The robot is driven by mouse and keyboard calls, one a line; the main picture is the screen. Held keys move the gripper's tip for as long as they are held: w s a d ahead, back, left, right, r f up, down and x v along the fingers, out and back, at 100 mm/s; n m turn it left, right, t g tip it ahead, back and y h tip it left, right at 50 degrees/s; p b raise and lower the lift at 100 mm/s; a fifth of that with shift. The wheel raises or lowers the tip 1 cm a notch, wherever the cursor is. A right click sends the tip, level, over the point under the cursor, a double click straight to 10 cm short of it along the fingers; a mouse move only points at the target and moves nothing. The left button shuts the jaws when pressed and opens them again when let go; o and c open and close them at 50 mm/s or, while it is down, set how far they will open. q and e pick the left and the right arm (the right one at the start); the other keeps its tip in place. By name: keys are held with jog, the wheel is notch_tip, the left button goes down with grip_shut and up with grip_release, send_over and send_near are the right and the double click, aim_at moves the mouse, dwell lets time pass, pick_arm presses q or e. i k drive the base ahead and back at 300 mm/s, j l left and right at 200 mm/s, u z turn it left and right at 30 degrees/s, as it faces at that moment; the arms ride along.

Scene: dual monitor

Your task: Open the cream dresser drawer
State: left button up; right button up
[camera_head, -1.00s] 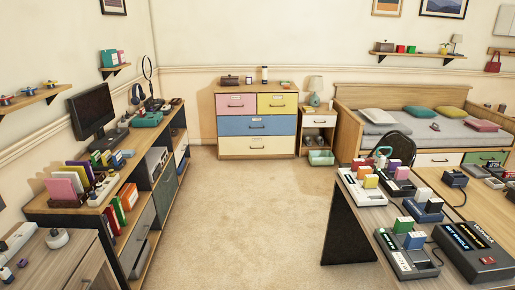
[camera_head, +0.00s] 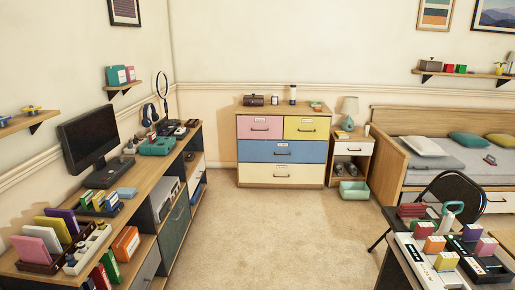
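The dresser (camera_head: 331,153) stands against the back wall, a little right of the picture's middle. Its wide bottom drawer is cream (camera_head: 282,174), with a dark handle, and looks shut. Above it are a wide blue drawer (camera_head: 270,151), a pink drawer (camera_head: 259,127) at upper left and a yellow drawer (camera_head: 306,128) at upper right, all looking shut. The dresser is still some distance off across the floor. Neither of my grippers shows in the head view.
Carpet (camera_head: 270,235) lies clear up to the dresser. A long desk (camera_head: 130,205) with a monitor (camera_head: 88,137) runs along the left. A table with devices (camera_head: 440,255) and a dark chair (camera_head: 455,190) stand at right.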

aim_at(249, 172)
jog(key=i, duration=2.3)
jog(key=i+l, duration=0.1)
jog(key=i, duration=2.25)
jog(key=j+u, duration=0.05)
jog(key=j, duration=0.05)
